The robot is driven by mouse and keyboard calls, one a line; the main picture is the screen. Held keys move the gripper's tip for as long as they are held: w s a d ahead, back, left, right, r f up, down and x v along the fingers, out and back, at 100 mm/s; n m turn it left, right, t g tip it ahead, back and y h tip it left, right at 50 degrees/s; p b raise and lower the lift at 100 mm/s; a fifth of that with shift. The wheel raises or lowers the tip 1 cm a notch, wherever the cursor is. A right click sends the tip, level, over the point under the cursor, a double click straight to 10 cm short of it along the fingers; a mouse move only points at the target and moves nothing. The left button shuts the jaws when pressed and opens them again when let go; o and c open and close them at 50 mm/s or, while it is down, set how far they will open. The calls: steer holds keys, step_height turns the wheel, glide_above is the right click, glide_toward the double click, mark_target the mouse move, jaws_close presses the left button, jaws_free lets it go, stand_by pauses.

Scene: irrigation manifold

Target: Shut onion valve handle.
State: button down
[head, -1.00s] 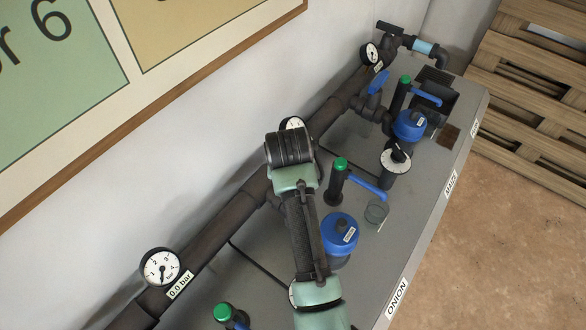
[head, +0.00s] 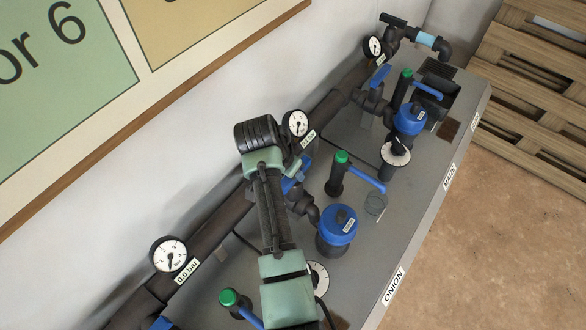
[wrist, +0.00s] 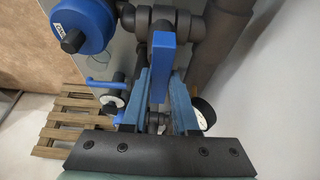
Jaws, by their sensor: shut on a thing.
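The blue onion valve handle (wrist: 163,53) stands between the fingers of my gripper (wrist: 165,95) in the wrist view. My gripper is shut on it, one finger on each side. In the head view a small part of the blue handle (head: 298,178) shows beside my arm, on the branch between the main pipe and the blue-capped unit (head: 337,225). My arm hides the rest, and my fingertips are not clear there. The ONION label (head: 393,287) is on the bench's front edge.
A gauge (head: 297,123) and a green-topped post with a blue lever (head: 342,157) stand close to my arm. The main pipe (head: 215,225) runs along the wall. Another blue valve handle (head: 380,76) is farther back. Wooden pallets (head: 535,90) lie on the floor at right.

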steer(key=shift+w+r, duration=0.1)
stand_by(0.3)
steer(key=c, duration=0.7)
jaws_free()
steer(key=b+v, duration=0.1)
steer(key=v, duration=1.2)
steer(key=shift+r+p, duration=1.45)
steer(key=shift+p, duration=0.25)
